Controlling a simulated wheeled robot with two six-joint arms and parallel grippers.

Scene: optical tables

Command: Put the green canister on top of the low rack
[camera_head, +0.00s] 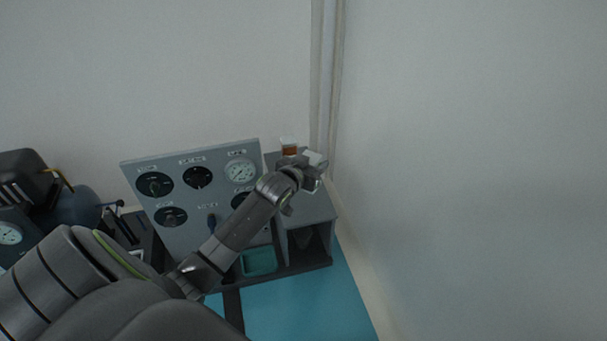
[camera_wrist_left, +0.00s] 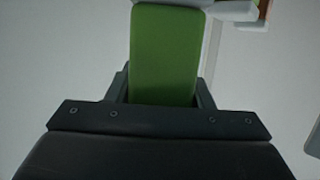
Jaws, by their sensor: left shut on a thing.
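The green canister (camera_wrist_left: 165,55) is between the fingers of my left gripper (camera_wrist_left: 165,92) in the left wrist view, with its white cap at the top edge. In the head view my left gripper (camera_head: 308,172) is over the top of a low grey rack (camera_head: 312,208), and a white part of the canister (camera_head: 314,158) shows at its fingertips. The gripper is shut on the canister. I cannot tell whether the canister's base touches the rack top. My right gripper is not in view.
An amber jar with a white lid (camera_head: 289,148) stands at the back of the rack top, close to the gripper. A gauge panel (camera_head: 190,215) stands to the left. A teal bin (camera_head: 258,262) sits low in front. Wall pipes (camera_head: 325,90) run behind, and a wall is at the right.

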